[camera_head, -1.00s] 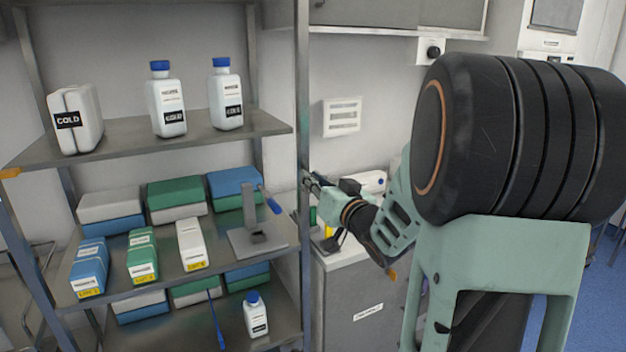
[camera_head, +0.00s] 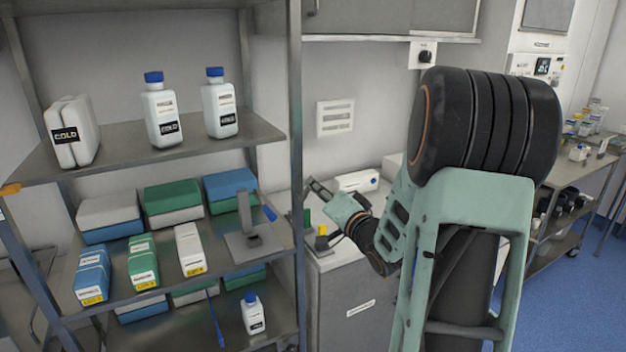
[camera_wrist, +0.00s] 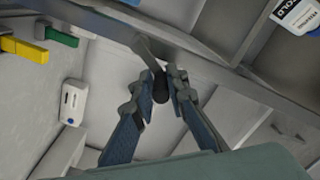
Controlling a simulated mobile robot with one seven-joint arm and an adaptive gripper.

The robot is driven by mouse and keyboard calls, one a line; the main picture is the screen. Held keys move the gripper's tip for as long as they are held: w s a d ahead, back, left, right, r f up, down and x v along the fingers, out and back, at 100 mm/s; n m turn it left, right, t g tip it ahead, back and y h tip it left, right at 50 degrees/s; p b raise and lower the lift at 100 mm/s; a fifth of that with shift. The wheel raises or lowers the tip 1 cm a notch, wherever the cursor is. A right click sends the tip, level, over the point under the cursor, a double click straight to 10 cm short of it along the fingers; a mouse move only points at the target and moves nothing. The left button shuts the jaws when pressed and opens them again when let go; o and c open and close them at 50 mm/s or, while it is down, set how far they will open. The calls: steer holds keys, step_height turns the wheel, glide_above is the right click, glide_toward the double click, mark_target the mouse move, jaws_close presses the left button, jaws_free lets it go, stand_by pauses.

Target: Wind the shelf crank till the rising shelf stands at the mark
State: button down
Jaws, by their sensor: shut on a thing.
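My gripper (camera_wrist: 163,95) is shut on the dark handle of the crank (camera_wrist: 148,50), whose arm runs up to the metal frame in the wrist view. In the head view, my gripper (camera_head: 320,192) is just right of the rack's front right post. The upper shelf (camera_head: 225,147) holds two blue-capped bottles and a white pack, all labelled COLD. An orange marker (camera_head: 10,189) shows at the left post, close to the upper shelf's front left corner. I cannot tell whether they are exactly level. The crank is too small to make out in the head view.
Boxes and a metal stand (camera_head: 252,245) with a blue lever sit on the middle shelf. A grey cabinet (camera_head: 355,290) stands right of the rack, with a white case (camera_head: 357,181) on top. A cart (camera_head: 575,180) stands at far right, beside open blue floor.

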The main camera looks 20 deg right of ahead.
steer(key=shift+d+f+m+p, duration=0.35)
steer(key=shift+m+p, duration=0.3)
steer(key=shift+m, duration=0.6)
steer(key=shift+d+f+m+p, duration=0.2)
steer(key=shift+f+m+p, duration=0.35)
steer(key=shift+m, duration=0.75)
steer(key=shift+d+f+m+p, duration=0.25)
steer(key=shift+m+p, duration=0.55)
steer(key=shift+m, duration=0.45)
steer(key=c, duration=1.9)
jaws_free()
steer(key=shift+c, duration=0.2)
steer(key=shift+d, duration=0.1)
steer(key=s, duration=1.2)
steer(key=shift+d, duration=0.2)
